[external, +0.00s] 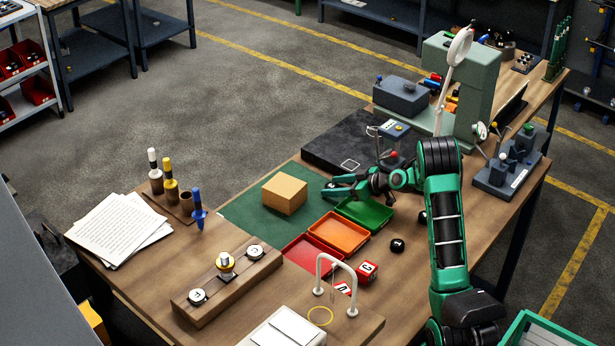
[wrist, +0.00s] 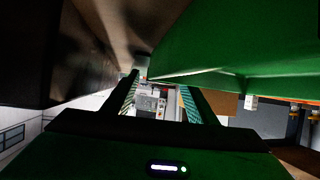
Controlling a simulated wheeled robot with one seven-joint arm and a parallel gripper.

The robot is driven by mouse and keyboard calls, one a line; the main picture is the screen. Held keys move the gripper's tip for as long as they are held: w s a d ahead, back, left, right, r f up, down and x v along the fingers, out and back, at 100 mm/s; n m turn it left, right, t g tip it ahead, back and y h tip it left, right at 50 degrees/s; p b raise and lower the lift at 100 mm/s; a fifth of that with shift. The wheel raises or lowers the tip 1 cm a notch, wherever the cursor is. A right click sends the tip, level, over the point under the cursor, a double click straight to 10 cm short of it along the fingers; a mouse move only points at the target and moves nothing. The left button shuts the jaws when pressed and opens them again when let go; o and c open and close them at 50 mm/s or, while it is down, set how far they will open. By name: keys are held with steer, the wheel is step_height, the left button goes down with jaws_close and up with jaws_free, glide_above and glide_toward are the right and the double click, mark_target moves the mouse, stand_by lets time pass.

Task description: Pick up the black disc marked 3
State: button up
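A small black disc (external: 397,245) with a pale mark lies on the wooden bench, right of the orange tray. The mark is too small to read. Another dark round piece (external: 422,216) shows partly behind my arm; its mark is hidden. My gripper (external: 334,187) points left, low over the edge of the green mat, between the cardboard-coloured block and the green tray. Its fingers are apart. In the wrist view the two fingers (wrist: 160,100) stand apart with a clear gap and no disc between them. No disc can be made out in the wrist view.
Red (external: 312,255), orange (external: 338,232) and green trays (external: 365,213) stand in a row near my gripper. A tan block (external: 284,193) sits on the green mat (external: 240,215). A white arch (external: 336,262) and red lettered cubes (external: 366,271) stand near the black disc.

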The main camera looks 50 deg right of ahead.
steer(key=c, duration=1.1)
steer(key=shift+o, duration=0.2)
steer(key=shift+r, duration=0.15)
